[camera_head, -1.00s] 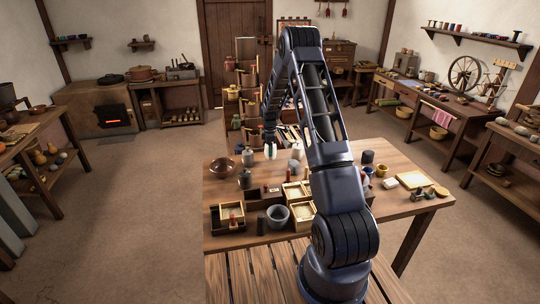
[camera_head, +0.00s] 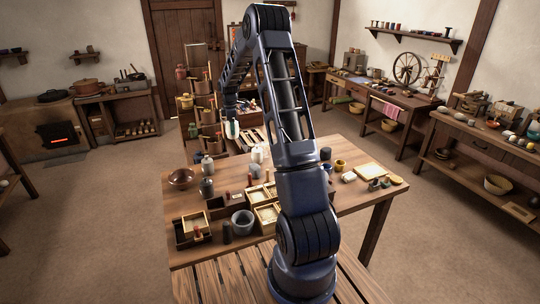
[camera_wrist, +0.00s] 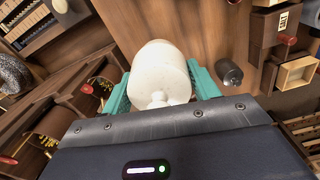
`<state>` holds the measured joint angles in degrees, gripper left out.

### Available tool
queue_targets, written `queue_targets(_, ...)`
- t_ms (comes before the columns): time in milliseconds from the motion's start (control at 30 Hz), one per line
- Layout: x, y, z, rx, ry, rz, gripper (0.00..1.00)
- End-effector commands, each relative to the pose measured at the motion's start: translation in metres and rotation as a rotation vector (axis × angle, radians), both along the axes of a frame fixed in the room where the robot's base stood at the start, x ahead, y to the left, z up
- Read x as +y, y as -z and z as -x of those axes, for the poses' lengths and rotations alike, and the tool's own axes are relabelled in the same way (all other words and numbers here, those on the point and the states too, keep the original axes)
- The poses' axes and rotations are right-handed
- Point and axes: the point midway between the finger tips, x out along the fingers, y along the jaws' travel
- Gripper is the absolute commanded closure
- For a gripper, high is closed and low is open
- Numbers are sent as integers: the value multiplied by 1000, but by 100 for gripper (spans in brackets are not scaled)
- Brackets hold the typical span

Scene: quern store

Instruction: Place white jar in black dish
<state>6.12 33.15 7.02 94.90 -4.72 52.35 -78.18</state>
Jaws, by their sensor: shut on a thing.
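My gripper (camera_head: 231,121) is shut on the white jar (camera_head: 232,131) and holds it above the back part of the main table. In the wrist view, the rounded white jar (camera_wrist: 160,72) sits between the teal fingers of my gripper (camera_wrist: 160,88), with its small knob toward the camera. Only a small part of the jar shows in the head view. I cannot pick out the black dish with certainty in either view.
A dark cup (camera_head: 325,154) stands toward the right. Bare tabletop shows along the right front.

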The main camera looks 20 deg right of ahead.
Motion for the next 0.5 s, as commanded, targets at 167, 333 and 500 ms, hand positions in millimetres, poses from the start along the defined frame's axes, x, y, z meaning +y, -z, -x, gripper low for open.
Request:
queue_targets(167,-49,-1,11,1,14,-2,79)
queue_targets(333,-94,-2,24,2,20,-2,79)
queue_targets(500,-136,-3,41,3,27,-3,79)
